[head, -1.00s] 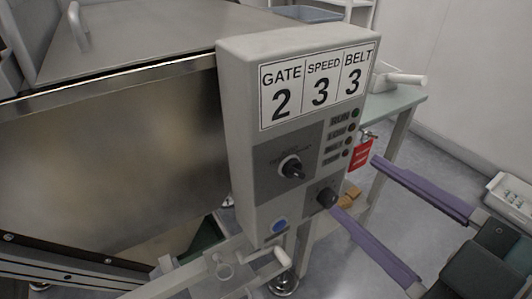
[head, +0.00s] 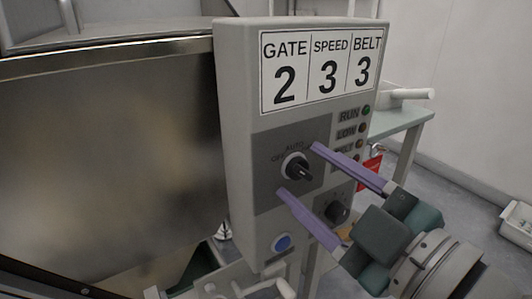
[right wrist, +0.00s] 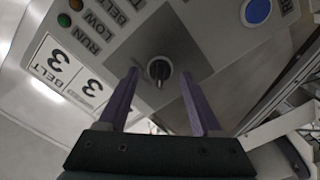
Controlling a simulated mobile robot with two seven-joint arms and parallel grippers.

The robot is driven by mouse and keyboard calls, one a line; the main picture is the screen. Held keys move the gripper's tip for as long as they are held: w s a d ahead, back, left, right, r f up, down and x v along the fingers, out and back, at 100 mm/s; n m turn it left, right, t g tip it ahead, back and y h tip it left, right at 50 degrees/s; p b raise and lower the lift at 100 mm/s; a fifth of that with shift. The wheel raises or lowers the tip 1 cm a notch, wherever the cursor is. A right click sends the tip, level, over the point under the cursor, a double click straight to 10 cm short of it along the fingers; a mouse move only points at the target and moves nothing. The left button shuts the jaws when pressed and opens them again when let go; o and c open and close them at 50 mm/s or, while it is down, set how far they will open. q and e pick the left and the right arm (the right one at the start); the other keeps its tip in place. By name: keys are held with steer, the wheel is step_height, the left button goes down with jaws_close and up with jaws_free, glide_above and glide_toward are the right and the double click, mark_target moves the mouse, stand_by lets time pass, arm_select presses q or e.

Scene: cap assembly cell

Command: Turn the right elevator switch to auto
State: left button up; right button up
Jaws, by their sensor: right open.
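The grey control box (head: 240,140) carries a black rotary switch (head: 300,170) on a dark plate with OFF and AUTO lettering. The switch's handle sticks out toward me; I cannot tell which mark it points to. My right gripper (head: 298,170) is open, with one purple finger above right of the switch and the other below left. In the right wrist view, the switch (right wrist: 159,70) appears between the tips of my right gripper (right wrist: 159,73), with a gap visible on each side. Contact is not visible. My left gripper is not in view.
A sign (head: 318,72) reads GATE 2, SPEED 3, BELT 3. A red tag (head: 371,172) hangs beside the box. A metal hopper (head: 110,150) stands left.

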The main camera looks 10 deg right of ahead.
steer(key=shift+w+a, duration=0.1)
steer(key=shift+w, duration=0.05)
steer(key=shift+c, duration=0.2)
jaws_close()
stand_by(0.3)
